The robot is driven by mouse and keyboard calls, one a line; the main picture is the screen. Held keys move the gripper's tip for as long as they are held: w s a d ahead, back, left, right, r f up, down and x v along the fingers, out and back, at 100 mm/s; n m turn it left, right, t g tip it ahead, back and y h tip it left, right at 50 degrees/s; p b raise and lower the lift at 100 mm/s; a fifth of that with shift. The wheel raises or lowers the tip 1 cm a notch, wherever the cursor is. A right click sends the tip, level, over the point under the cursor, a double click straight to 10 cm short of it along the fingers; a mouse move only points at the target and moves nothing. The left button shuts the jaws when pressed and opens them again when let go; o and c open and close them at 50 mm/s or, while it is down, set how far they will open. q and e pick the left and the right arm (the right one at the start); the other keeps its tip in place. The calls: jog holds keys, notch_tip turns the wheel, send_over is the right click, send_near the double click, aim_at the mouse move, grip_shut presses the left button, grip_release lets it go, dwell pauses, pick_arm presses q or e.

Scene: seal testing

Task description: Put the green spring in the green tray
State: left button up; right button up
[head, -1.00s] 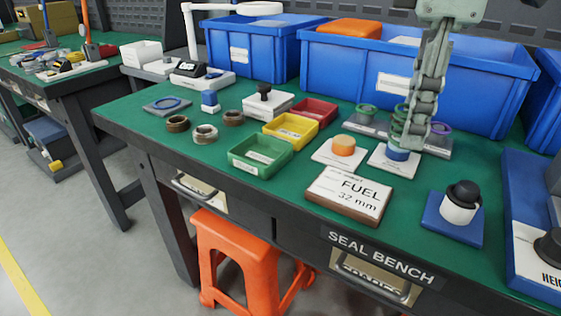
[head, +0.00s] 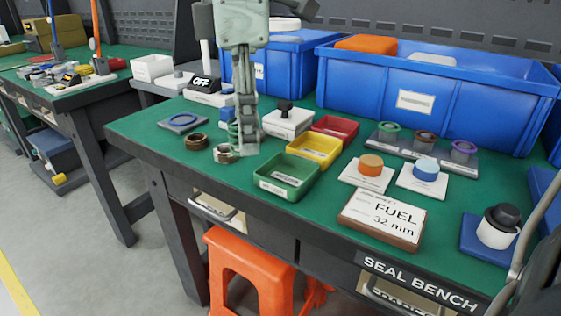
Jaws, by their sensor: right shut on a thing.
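My right gripper (head: 243,150) hangs down from the top of the head view over the left part of the bench. It is shut on the green spring (head: 232,133), whose pale green coils show at the left side of the fingers. The rest of the spring is hidden by the fingers. The green tray (head: 284,191) stands on the bench just right of and nearer than the gripper; only a white label shows inside it. The gripper and spring are apart from the tray. My left gripper is not in view.
A yellow tray (head: 322,158) and red tray (head: 345,134) stand behind the green one.

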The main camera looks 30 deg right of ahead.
send_over(290, 179)
jog(key=f, duration=0.5)
jog(key=shift+a+p, duration=0.2)
jog(key=shift+p, duration=0.1)
jog(key=shift+d+f, duration=0.15)
jog(key=shift+d, duration=0.05)
notch_tip(290, 179, down, 3)
jog(key=shift+f, duration=0.4)
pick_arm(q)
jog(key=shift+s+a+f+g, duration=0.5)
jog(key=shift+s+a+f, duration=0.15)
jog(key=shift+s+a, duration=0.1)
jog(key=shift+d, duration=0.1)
pick_arm(e)
jog(key=shift+f, duration=0.2)
jog(key=o, duration=0.9)
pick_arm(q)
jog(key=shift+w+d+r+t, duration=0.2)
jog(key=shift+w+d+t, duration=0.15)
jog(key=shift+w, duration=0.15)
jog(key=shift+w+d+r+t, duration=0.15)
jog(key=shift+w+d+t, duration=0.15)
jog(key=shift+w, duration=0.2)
